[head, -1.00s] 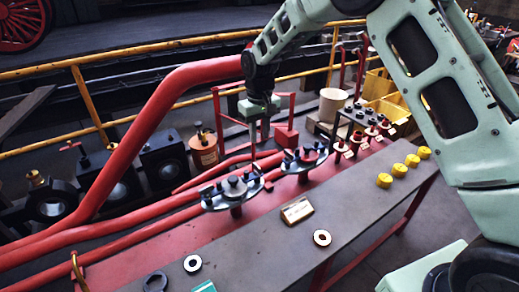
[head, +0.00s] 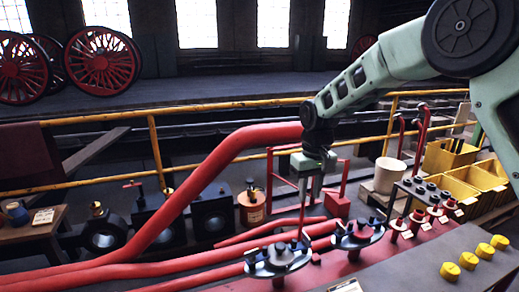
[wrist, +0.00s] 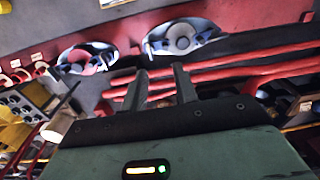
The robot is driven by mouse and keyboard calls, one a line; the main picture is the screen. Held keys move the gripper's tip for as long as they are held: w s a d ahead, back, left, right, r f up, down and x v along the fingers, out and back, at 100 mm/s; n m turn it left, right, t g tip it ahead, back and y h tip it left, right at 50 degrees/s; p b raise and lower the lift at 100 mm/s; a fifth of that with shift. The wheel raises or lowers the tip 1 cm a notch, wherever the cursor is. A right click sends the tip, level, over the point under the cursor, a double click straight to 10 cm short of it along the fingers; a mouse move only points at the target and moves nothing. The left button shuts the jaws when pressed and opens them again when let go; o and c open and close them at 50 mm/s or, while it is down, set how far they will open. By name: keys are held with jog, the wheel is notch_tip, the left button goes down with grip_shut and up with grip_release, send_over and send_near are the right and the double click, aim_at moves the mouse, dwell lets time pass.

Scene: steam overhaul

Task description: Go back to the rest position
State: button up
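My gripper (head: 311,190) hangs from my arm above and behind two round dark flanges with bolts on the red pipework. It is empty; in the wrist view its two fingers (wrist: 161,80) stand apart with nothing between them. The left flange (head: 278,260) has grey fittings on top. The right flange (head: 357,235) has a red ring or part at its centre. Both flanges also show in the wrist view, one grey (wrist: 181,40) and one with red (wrist: 88,58). The gripper appears clear of both.
A yellow railing (head: 153,150) runs behind the pipes. A thick red pipe (head: 190,205) rises left of my gripper. A red frame (head: 346,178), a cream bucket (head: 388,175) and yellow bins (head: 470,180) stand to the right. Yellow knobs (head: 450,271) sit on the bench.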

jog(key=s+a+r+n+p, duration=0.1)
jog(key=s+a+r, duration=0.2)
jog(key=s, duration=0.4)
jog(key=s+a+r+n+p, duration=0.1)
jog(key=s+a+r, duration=0.15)
jog(key=s, duration=0.45)
jog(key=s+a+r+n+p, duration=0.1)
jog(key=s+a+r, duration=0.15)
jog(key=s, duration=0.45)
jog(key=s+d+n+p, duration=0.1)
jog(key=s+d+p, duration=0.1)
jog(key=s, duration=1.3)
jog(key=shift+s+d+r, duration=0.35)
jog(key=shift+d+r, duration=0.05)
jog(key=shift+d, duration=0.5)
